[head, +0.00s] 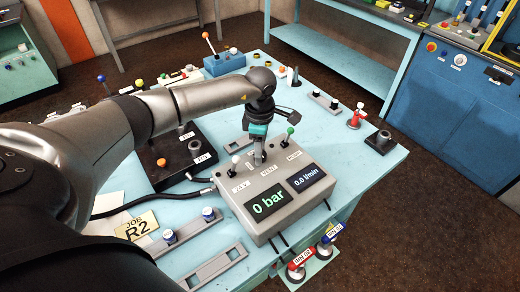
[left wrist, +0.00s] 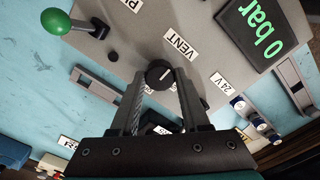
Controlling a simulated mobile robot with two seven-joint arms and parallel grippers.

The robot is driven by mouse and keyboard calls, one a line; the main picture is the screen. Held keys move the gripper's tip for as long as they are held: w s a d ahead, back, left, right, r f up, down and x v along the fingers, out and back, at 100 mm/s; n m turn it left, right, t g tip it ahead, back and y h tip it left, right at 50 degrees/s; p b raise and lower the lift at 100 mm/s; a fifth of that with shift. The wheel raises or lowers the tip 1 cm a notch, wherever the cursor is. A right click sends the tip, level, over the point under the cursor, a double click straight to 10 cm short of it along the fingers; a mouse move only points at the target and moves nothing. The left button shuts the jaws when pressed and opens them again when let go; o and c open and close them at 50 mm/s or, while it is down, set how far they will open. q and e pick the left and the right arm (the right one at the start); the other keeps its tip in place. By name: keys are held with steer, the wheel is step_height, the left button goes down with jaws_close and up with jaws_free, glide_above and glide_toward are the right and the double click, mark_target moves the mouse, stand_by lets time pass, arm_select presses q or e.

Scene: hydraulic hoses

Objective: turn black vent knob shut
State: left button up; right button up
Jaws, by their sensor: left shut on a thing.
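The black vent knob (left wrist: 159,73) is a round dial with a white pointer line, beside the VENT label on the grey control box (head: 250,198). In the left wrist view its pointer slants toward the upper right. My left gripper (head: 259,158) comes down over the box from above. In the left wrist view its fingertips (left wrist: 160,80) are on either side of the knob, shut on it. The fingers hide the knob in the head view. The box displays read 0 bar (head: 269,203) and 0.0 l/min (head: 308,179). My right gripper is not in view.
A green-topped lever (head: 290,131) and a white-topped lever (head: 235,160) stand on the box near my gripper. A black block (head: 170,175) with hoses is to the left.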

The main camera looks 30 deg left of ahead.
arm_select(q)
jaws_close()
steer(key=shift+n, duration=0.4)
steer(key=n, duration=0.7)
steer(key=shift+r, duration=0.1)
steer(key=n+p, duration=0.1)
steer(key=n, duration=0.4)
steer(key=n+p, duration=0.1)
steer(key=n, duration=0.4)
steer(key=shift+n, duration=0.3)
